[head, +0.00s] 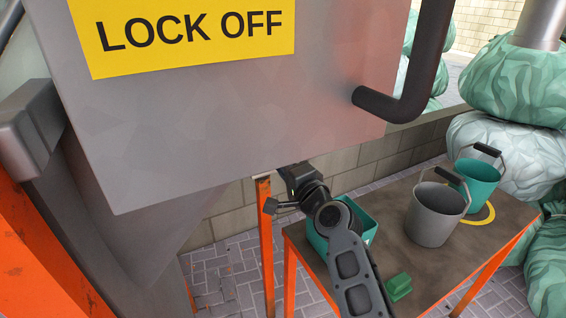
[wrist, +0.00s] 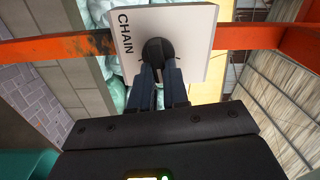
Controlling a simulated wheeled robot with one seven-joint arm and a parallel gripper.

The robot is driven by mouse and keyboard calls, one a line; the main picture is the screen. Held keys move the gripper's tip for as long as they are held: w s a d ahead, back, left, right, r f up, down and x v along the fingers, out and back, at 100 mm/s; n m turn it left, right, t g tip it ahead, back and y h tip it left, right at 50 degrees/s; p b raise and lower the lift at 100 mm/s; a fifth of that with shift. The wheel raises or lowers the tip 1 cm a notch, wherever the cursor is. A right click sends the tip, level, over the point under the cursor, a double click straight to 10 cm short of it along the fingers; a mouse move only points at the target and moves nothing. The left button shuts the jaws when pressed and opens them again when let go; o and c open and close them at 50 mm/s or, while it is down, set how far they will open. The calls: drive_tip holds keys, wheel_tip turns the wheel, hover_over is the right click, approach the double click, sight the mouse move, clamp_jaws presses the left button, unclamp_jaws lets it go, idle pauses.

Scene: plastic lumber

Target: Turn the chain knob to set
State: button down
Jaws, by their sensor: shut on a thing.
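In the wrist view a black round knob (wrist: 157,52) sits on a pale panel (wrist: 195,35) marked CHAIN. The two dark fingers of my gripper (wrist: 159,80) are shut on the knob, one on each side. Any set mark is not readable here. In the head view my gripper (head: 284,202) is small, below the large grey box and beside an orange post. The knob cannot be made out in the head view.
A large grey box (head: 240,120) with a LOCK OFF sign hangs above my arm. An orange post (head: 265,245) stands close by.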

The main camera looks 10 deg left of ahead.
drive_tip(key=shift+f+m, duration=0.1)
drive_tip(key=shift+m, duration=0.5)
drive_tip(key=shift+d, duration=0.1)
drive_tip(key=c, duration=1.1)
unclamp_jaws()
drive_tip(key=p+v, duration=0.1)
drive_tip(key=v, duration=0.6)
drive_tip(key=shift+s+d, duration=0.2)
drive_tip(key=shift+s, duration=0.15)
